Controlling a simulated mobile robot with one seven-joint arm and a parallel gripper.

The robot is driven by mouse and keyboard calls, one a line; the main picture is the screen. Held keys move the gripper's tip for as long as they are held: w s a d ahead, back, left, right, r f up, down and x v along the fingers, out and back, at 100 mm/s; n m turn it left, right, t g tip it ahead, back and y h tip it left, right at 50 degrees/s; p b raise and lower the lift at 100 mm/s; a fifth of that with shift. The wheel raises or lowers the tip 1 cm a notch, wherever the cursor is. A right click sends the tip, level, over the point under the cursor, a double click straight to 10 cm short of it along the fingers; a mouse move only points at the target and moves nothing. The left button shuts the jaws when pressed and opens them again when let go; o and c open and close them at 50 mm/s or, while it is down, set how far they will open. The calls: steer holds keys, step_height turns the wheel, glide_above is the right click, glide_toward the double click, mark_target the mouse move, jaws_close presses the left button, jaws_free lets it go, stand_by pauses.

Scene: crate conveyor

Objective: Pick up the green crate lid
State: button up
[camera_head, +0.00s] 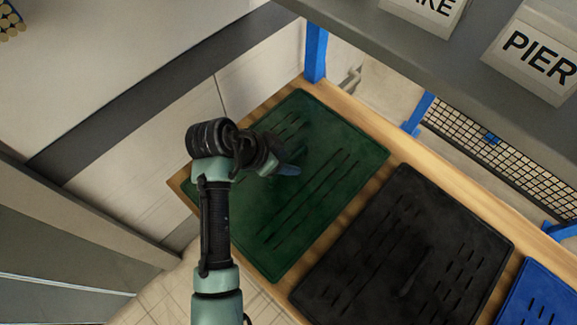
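The green crate lid (320,205) lies flat on a wooden bench at the middle of the head view. It is a dark green panel with rows of narrow slots. My gripper (288,169) is over the upper left part of the lid, and my arm hides some of the lid's left side. A bluish fingertip part shows at its end. I cannot tell whether the fingers are open or shut, or whether they touch the lid.
A black lid (405,255) lies to the right of the green one, and a blue lid (535,300) is at the far right edge. The wooden bench (440,187) has blue posts (315,52) behind it. A grey shelf with white signs (535,55) overhangs the upper right.

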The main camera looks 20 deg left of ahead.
jaws_close()
steer(key=shift+r, duration=0.1)
stand_by(1.2)
